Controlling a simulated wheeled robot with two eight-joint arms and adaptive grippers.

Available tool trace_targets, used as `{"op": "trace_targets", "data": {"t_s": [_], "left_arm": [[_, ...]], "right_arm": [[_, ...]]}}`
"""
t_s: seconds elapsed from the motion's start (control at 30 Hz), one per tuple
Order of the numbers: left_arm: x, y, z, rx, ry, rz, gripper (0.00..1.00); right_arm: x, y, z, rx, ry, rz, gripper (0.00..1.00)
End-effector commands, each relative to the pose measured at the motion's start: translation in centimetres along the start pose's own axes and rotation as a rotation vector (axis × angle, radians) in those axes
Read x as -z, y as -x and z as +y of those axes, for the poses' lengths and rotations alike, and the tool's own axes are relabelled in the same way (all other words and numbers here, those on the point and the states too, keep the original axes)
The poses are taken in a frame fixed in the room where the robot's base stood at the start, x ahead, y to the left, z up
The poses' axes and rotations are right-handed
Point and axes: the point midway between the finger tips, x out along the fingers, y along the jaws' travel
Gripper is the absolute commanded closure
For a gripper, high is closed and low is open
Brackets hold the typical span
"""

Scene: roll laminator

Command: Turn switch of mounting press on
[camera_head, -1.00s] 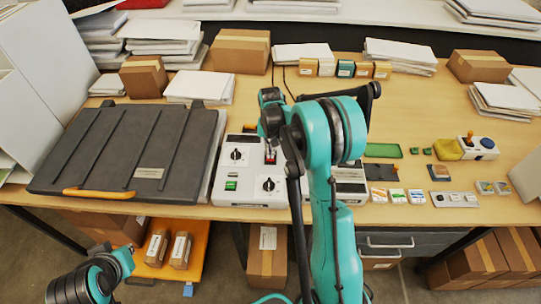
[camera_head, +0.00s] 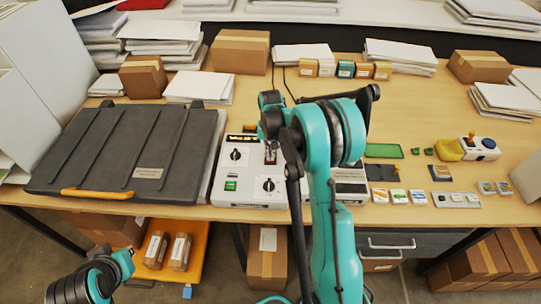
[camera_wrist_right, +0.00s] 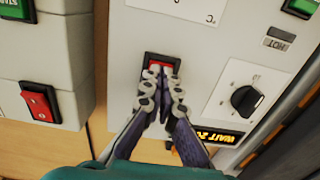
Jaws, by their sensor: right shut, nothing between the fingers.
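The mounting press (camera_head: 150,150) is a dark, ridged flat unit with an orange handle, at the left of the table. Its white control box (camera_head: 245,198) has two black knobs, a green button and a display (camera_head: 242,139) with amber text. In the right wrist view the display (camera_wrist_right: 220,136) reads "WAIT" and part of a number. The red rocker switch (camera_wrist_right: 150,60) sits in a black frame, partly covered by my right gripper (camera_wrist_right: 160,72). That gripper is shut and empty, its fingertips at the switch. In the head view it (camera_head: 271,154) is over the control box. My left gripper (camera_head: 122,264) is low at left, its fingers unclear.
A grey device (camera_head: 350,188) stands right of the control box, partly behind my right arm. Another red switch (camera_wrist_right: 40,103) is on the neighbouring housing. Small boxes, a yellow item (camera_head: 448,150) and a joystick device (camera_head: 480,147) lie on the right. Paper stacks and cartons line the back.

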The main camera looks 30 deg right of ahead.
Motion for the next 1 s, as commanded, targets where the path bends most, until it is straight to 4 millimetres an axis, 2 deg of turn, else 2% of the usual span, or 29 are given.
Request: {"op": "trace_targets", "data": {"t_s": [0.8, 1.0], "left_arm": [[2.3, 3.2, 0.0, 0.000, 0.000, 0.000, 1.00], [2.4, 3.4, 0.0, 0.000, 0.000, 0.000, 1.00]], "right_arm": [[0.0, 6.5, 0.0, 0.000, 0.000, 0.000, 1.00], [0.0, 7.1, 0.0, 0.000, 0.000, 0.000, 1.00]]}}
